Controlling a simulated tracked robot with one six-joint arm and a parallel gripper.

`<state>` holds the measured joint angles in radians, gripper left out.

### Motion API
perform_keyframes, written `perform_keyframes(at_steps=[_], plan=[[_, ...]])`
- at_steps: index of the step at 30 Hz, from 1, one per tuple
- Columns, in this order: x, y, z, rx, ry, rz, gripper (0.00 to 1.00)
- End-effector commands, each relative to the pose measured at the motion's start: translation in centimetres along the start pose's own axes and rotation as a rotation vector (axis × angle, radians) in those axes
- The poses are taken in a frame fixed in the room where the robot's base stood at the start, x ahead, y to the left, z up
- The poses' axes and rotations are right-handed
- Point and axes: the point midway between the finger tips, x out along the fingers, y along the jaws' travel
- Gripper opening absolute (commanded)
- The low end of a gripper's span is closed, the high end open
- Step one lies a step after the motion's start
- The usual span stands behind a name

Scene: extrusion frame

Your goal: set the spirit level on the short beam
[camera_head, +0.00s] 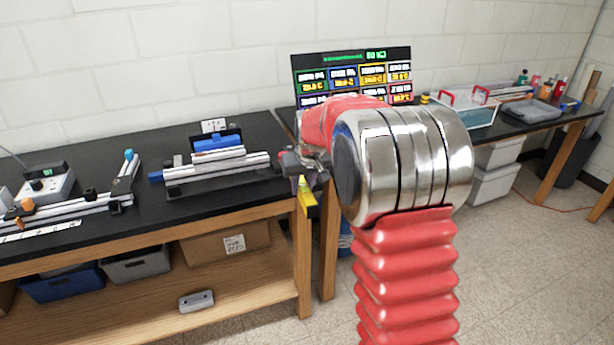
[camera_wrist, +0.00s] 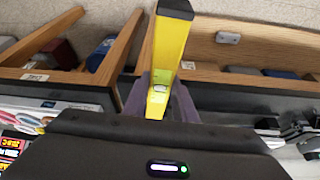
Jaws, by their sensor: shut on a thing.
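My gripper (camera_head: 303,172) is shut on the yellow spirit level (camera_head: 306,196), just off the right end of the near black bench top. The level points downward in the head view. In the wrist view the level (camera_wrist: 170,48) sticks out lengthwise from between the two dark fingers of my gripper (camera_wrist: 160,98), with a small vial visible on it. Silver extrusion beams (camera_head: 212,172) lie on the bench to the left of my gripper. More silver beams (camera_head: 82,207) lie farther left. I cannot tell for sure which is the short beam. The level is apart from all of them.
A blue-topped block (camera_head: 215,143) stands by the nearer beams. A grey box (camera_head: 48,186) with an antenna stands at far left. Bins and a cardboard box (camera_head: 225,245) are on the lower shelf. A lit screen (camera_head: 352,75) and a second bench (camera_head: 515,125) are to the right.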

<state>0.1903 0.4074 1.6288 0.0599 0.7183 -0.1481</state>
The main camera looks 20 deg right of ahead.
Motion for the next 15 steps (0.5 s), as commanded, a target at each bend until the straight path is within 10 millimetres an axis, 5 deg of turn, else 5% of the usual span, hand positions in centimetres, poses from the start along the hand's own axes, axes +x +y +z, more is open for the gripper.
perform_keyframes(at_steps=[8, 15], plan=[[1.4, -2.6, 3.4, 0.004, -0.001, 0.002, 0.00], [2.5, -6.7, 8.6, -0.019, 0.000, -0.009, 0.00]])
